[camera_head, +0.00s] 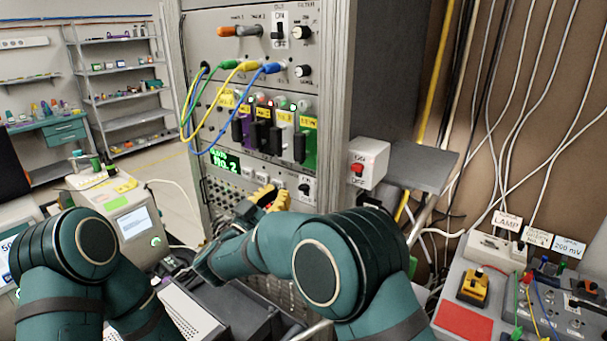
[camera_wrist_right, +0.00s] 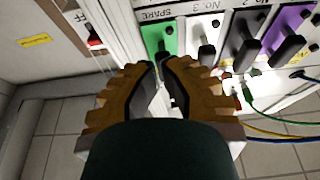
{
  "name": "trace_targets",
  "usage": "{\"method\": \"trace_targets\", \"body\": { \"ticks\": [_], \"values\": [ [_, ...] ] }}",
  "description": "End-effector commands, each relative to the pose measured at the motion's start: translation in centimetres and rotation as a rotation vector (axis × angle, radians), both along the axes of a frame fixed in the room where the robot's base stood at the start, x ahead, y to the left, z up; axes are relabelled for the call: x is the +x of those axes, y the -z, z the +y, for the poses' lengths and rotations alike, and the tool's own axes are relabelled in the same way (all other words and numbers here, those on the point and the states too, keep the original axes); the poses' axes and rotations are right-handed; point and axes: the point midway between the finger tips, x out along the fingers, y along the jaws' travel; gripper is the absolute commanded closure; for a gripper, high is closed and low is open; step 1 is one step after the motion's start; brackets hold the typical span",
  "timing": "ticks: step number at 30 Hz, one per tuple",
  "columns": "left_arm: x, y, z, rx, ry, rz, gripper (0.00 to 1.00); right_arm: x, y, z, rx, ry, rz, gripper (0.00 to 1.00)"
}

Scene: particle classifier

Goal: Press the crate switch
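The rack carries several rocker switches, and I cannot tell for sure which is the crate switch. A switch (camera_head: 305,189) sits at the lower right of the rack's plug-in crate (camera_head: 306,107). A white box with a red ON/OFF switch (camera_head: 358,169) is fixed to the rack's side; it shows in the wrist view (camera_wrist_right: 95,38). Another ON/OFF switch (camera_head: 278,30) is at the top. My right gripper (camera_head: 272,196) has yellow fingers just below the crate, left of the lower switch. In the wrist view its tips (camera_wrist_right: 157,64) are together, with nothing held.
Coloured modules (camera_head: 309,140) with black handles and looped cables (camera_head: 188,105) stand out from the rack front. A grey shelf (camera_head: 415,166) juts out at right. A bench with instruments (camera_head: 470,300) is at lower right. A white device with a screen (camera_head: 138,222) stands left.

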Motion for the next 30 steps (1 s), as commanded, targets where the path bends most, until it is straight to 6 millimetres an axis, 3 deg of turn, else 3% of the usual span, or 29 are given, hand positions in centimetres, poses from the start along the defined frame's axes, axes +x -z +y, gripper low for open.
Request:
{"method": "trace_targets", "body": {
  "ticks": [11, 28, 30],
  "values": [
    [0.0, -0.1, 0.0, 0.000, 0.000, 0.000, 0.53, 0.4, -0.1, -0.4, 0.000, -0.001, 0.000, 1.00],
    [-0.1, -2.2, 0.1, -0.003, 0.001, 0.000, 0.53, 8.0, -3.5, -5.9, 0.000, 0.001, -0.002, 1.00],
    [-0.1, -2.2, 0.1, -0.004, 0.001, 0.000, 0.53, 7.8, -1.7, -5.6, -0.003, -0.003, 0.006, 1.00]
  ]
}}
